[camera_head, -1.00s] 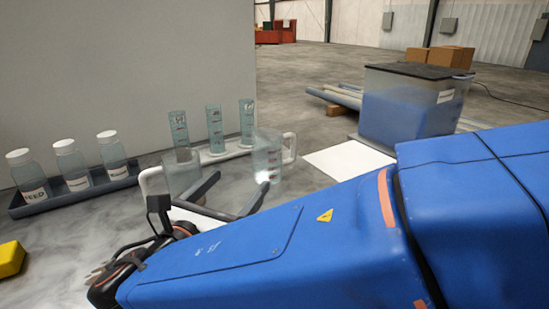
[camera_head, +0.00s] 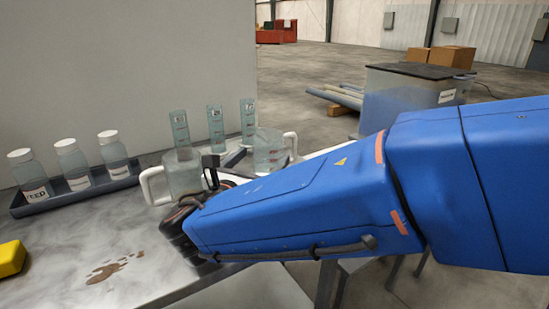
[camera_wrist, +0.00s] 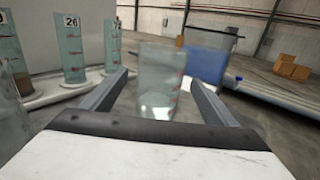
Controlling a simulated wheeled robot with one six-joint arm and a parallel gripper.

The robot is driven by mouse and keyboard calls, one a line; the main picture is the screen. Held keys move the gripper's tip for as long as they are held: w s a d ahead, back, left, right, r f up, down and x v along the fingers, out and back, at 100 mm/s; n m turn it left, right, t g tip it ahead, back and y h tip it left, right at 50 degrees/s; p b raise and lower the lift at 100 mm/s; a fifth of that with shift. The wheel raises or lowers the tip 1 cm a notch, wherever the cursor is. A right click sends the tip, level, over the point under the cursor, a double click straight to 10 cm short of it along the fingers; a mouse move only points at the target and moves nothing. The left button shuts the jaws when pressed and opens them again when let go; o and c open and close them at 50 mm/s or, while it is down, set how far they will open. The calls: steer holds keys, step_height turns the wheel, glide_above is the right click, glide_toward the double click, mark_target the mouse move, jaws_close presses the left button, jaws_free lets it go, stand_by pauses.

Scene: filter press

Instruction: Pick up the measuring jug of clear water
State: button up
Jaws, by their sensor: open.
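Two clear measuring jugs stand on the bench. The left jug (camera_head: 181,175) has its white handle to the left. The right jug (camera_head: 268,152) has red marks and a handle to the right, and my arm hides its lower part. In the wrist view a clear jug with red marks (camera_wrist: 158,88) stands upright straight ahead, between the lines of my two fingers. My gripper (camera_wrist: 157,80) is open and empty, pointing at this jug. I cannot tell how far the fingertips reach beside it. In the head view my gripper (camera_head: 236,157) is partly hidden, between the two jugs.
Graduated cylinders (camera_head: 215,130) stand in a white rack behind the jugs; they are at left in the wrist view (camera_wrist: 72,50). Several capped bottles (camera_head: 72,164) stand in a dark tray. A yellow block (camera_head: 11,258) and a brown stain (camera_head: 108,270) are at front left. A covered tank (camera_head: 408,100) stands beyond.

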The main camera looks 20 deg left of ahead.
steer(key=w, duration=0.5)
steer(key=shift+d, duration=0.25)
steer(key=shift+r, duration=0.1)
steer(key=c, duration=1.3)
steer(key=shift+r, duration=0.15)
